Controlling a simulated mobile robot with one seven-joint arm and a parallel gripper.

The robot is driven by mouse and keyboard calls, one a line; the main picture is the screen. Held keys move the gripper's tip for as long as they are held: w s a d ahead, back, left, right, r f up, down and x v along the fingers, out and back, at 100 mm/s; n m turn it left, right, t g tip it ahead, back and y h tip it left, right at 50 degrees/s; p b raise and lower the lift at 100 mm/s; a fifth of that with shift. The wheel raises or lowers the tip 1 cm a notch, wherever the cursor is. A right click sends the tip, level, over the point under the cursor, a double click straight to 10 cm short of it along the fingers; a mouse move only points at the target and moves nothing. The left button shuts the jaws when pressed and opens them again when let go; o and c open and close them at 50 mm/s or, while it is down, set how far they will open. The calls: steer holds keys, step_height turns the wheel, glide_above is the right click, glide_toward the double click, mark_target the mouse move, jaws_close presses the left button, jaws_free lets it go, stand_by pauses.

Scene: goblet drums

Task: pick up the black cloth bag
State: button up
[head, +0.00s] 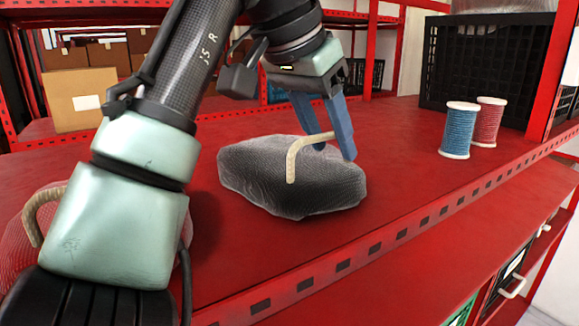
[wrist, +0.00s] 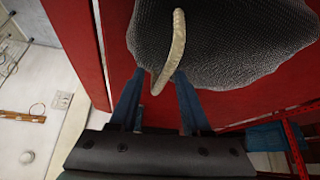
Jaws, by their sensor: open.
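The black cloth bag (head: 250,180) lies on the red shelf in the middle of the head view. It is a dark, textured, lumpy shape with a cream handle (head: 291,163) arching over its top. My gripper (head: 332,152) is at the bag's far right side, its blue fingers open and pointing down. The handle's far end runs between the fingers. In the wrist view the bag (wrist: 225,45) fills the upper part. The handle (wrist: 178,45) comes down between the two open fingers (wrist: 160,85). I cannot tell whether either finger touches it.
Blue (head: 458,130) and red (head: 487,122) thread spools stand to the right on the red shelf (head: 400,150). A black crate (head: 480,65) is behind them. Cardboard boxes (head: 80,100) are at the back left. A red bag (head: 25,245) sits at the left, partly behind my arm.

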steer(key=shift+s, duration=0.1)
steer(key=shift+c, duration=1.2)
jaws_close()
